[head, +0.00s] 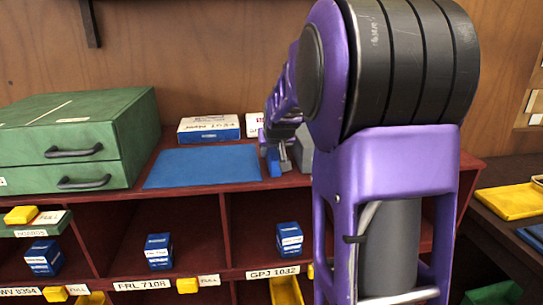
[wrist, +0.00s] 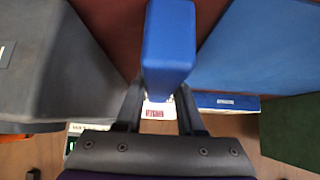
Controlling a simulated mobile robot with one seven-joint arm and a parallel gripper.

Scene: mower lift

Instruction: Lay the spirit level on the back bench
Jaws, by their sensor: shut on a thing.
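My gripper (wrist: 158,112) is shut on a blue block-shaped bar, which I take to be the spirit level (wrist: 170,45). Its near end faces the wrist camera, so its full length and any vials are hidden. In the head view, my gripper (head: 277,146) is partly hidden behind my arm, over the right part of the dark red bench top. A bit of the blue bar (head: 273,163) shows below it. A flat blue mat (head: 205,166) lies on the bench (head: 145,161), left of the gripper. I cannot tell whether the bar touches the bench.
A green drawer cabinet (head: 90,137) stands left of the mat. A blue-and-white box (head: 208,129) stands behind the mat. A dark grey box (wrist: 50,60) is close beside the gripper. Cubbies below hold small blue boxes (head: 158,251). A yellow tray (head: 510,202) lies on the right.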

